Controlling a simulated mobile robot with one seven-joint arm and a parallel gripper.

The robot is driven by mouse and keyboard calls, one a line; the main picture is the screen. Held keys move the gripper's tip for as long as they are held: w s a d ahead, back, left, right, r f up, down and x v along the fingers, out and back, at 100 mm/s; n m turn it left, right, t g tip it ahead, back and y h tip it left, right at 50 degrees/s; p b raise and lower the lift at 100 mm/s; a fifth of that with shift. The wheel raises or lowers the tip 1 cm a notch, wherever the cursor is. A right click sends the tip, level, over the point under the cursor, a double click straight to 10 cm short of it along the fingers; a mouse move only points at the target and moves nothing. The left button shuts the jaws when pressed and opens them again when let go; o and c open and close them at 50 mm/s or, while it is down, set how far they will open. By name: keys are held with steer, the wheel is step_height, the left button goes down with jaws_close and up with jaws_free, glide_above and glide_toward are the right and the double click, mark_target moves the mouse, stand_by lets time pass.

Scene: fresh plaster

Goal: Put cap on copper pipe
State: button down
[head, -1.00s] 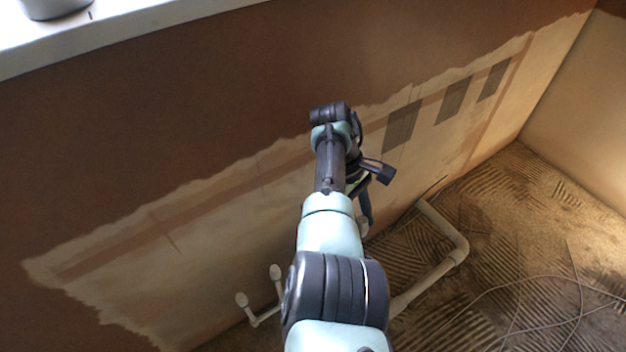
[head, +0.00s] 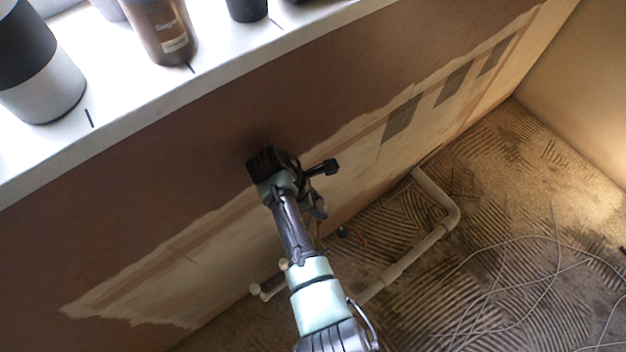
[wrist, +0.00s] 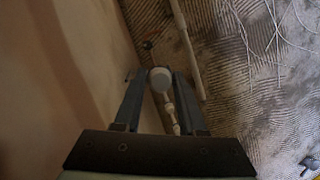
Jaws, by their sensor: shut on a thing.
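My gripper (wrist: 161,80) is shut on a round white cap (wrist: 160,77) in the wrist view, with one finger on each side of it. In the head view my gripper (head: 316,207) hangs beside the plaster wall, above the floor, and the cap cannot be made out there. Small dark and orange-red bits (head: 360,239) show on the floor by the wall. I cannot tell whether they belong to the copper pipe, and I see no clear copper pipe end.
A white pipe (head: 424,243) with an elbow runs along the floor. Short capped white pipe ends (head: 268,291) stand near the wall. Loose cables (head: 530,238) lie at right. A white windowsill (head: 110,130) holds a brown Sugar canister (head: 165,30) and a black-and-grey container (head: 40,70).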

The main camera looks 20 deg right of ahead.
mark_target(317, 223)
steer(key=shift+w+f, duration=0.1)
steer(key=shift+f, duration=0.05)
steer(key=shift+s+f+b, duration=0.2)
steer(key=shift+f+b, duration=0.5)
steer(key=shift+b, duration=0.3)
step_height(317, 223, down, 3)
steer(key=b, duration=0.3)
steer(key=shift+f, duration=0.1)
steer(key=shift+f+b, duration=0.5)
steer(key=shift+f, duration=0.1)
steer(key=shift+a+f+p, duration=0.1)
steer(key=shift+f+p, duration=0.2)
steer(key=shift+f, duration=0.4)
steer(key=shift+f, duration=0.1)
steer(key=shift+c, duration=2)
jaws_free()
